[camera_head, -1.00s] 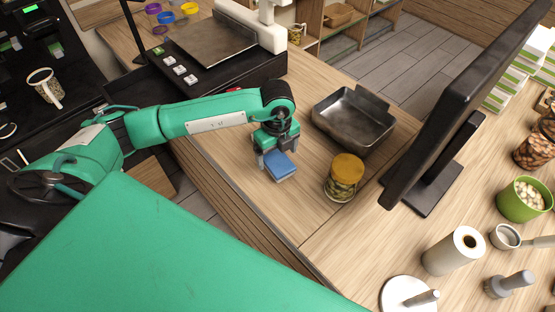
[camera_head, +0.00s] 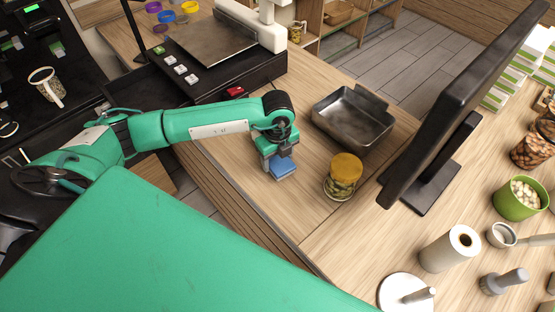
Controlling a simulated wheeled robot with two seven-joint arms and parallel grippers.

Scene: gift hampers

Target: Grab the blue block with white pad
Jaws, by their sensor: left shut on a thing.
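The blue block with a white pad (camera_head: 283,170) is on the wooden counter, left of the jar with the yellow lid; its blue top faces up and a thin pale strip shows along its lower edge. My left gripper (camera_head: 280,160) points down over the block and is shut on it, with its fingers at the block's sides. The gripper body hides the far part of the block. I cannot tell whether the block touches the counter. My right gripper is not in view.
A metal tray (camera_head: 388,120) stands behind and right of the block. A jar with a yellow lid (camera_head: 345,170) stands close on the right. A black monitor (camera_head: 470,100) rises further right. A scale with several buttons (camera_head: 190,75) is behind. Bare counter lies in front.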

